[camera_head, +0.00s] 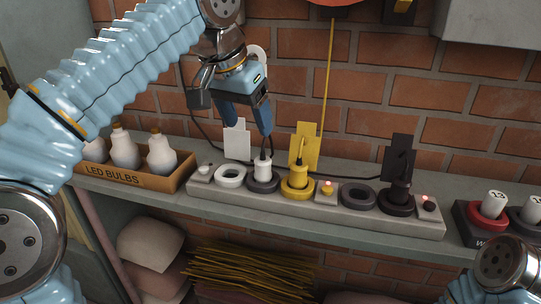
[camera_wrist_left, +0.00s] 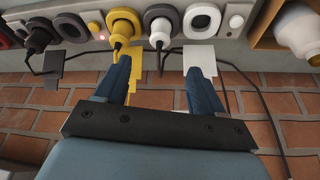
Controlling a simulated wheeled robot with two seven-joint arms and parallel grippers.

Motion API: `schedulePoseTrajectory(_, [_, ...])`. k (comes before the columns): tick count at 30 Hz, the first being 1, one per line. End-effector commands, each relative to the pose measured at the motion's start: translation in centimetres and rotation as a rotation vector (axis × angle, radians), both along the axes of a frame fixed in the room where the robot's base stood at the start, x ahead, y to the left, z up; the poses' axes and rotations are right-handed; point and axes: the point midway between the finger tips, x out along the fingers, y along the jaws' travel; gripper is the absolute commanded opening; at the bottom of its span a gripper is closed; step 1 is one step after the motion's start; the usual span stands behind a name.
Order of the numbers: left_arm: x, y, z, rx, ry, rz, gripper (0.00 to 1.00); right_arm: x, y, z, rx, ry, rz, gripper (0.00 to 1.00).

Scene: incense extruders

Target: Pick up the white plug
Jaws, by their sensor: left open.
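The white plug (camera_head: 263,171) stands upright in a dark round socket (camera_head: 263,185) on the grey power strip (camera_head: 320,212). In the left wrist view the white plug (camera_wrist_left: 160,33) lies beyond the fingertips, in line with the gap between them. My left gripper (camera_head: 248,127) is open and empty, above and a little behind the plug, apart from it. Its two blue fingers also show in the left wrist view (camera_wrist_left: 160,66). My right gripper is out of view.
A yellow plug (camera_head: 300,175) and a black plug (camera_head: 399,190) sit in the same strip. A white socket (camera_head: 230,177) and a dark socket (camera_head: 358,195) are empty. White, yellow and dark cards stand behind. A box of bulbs (camera_head: 150,182) is at left; a brick wall is close behind.

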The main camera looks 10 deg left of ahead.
Motion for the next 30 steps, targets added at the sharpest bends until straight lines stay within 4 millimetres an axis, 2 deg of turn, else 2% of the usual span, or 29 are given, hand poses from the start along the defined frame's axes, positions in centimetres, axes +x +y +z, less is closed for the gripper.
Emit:
schedulePoseTrajectory(5, [0.5,-0.1,-1.4,0.003,0.002,0.001,0.69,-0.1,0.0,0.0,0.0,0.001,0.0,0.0])
schedulePoseTrajectory(13, [2.5,-0.8,-6.5,0.002,0.002,-0.001,0.69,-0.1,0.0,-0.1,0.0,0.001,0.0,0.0])
schedulePoseTrajectory(20, [3.3,-1.0,-8.5,0.0,0.001,0.0,0.69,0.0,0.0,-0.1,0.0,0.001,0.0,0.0])
schedulePoseTrajectory(25, [4.1,-1.4,-11.1,0.001,0.003,0.0,0.69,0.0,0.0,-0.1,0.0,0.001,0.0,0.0])
schedulePoseTrajectory(30, [4.8,-1.6,-12.7,0.0,0.001,0.001,0.69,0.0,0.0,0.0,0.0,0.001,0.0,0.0])
